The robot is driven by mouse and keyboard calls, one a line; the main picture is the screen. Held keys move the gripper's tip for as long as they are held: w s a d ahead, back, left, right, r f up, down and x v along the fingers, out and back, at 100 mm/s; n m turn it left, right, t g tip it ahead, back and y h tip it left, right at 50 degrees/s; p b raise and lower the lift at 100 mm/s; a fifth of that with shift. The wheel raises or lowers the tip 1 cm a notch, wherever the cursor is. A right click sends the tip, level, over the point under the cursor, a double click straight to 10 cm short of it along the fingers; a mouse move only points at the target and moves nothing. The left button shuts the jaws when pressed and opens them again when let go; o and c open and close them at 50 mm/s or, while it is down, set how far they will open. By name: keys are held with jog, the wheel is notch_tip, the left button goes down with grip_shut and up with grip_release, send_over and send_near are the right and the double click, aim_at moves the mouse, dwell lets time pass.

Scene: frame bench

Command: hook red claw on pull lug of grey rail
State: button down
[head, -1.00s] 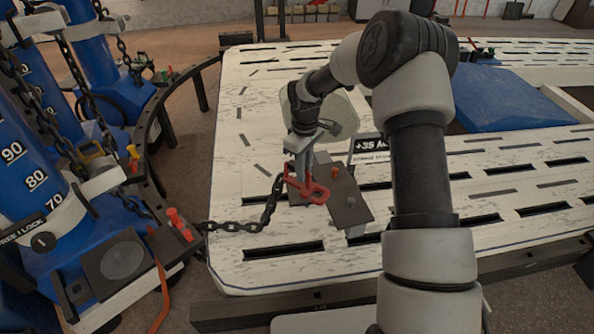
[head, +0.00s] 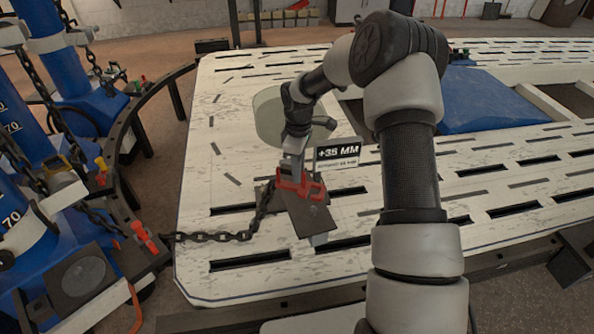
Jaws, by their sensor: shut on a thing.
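The red claw (head: 303,188) is held in my gripper (head: 292,175), which is shut on it. A small peg (head: 316,197) shows on the plate just right of the claw. A dark chain (head: 215,237) runs from the claw area down and left across the bench edge. My gripper's fingertips are partly hidden.
A sign reading "+35 MM" (head: 338,153) stands behind the plate. Blue pulling towers (head: 75,75) with chains and a curved black rail (head: 125,185) stand left of the slotted white bench (head: 215,190). A blue panel (head: 490,100) lies at right.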

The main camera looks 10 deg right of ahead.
jog(key=shift+r, duration=0.1)
jog(key=shift+w+f+b, duration=0.1)
jog(key=shift+f+b, duration=2.85)
jog(key=shift+f, duration=2.3)
jog(key=c, duration=1.7)
grip_release()
jog(key=shift+o, duration=0.8)
notch_tip(320, 180, up, 18)
jog(key=p, duration=0.3)
jog(key=shift+f, duration=0.25)
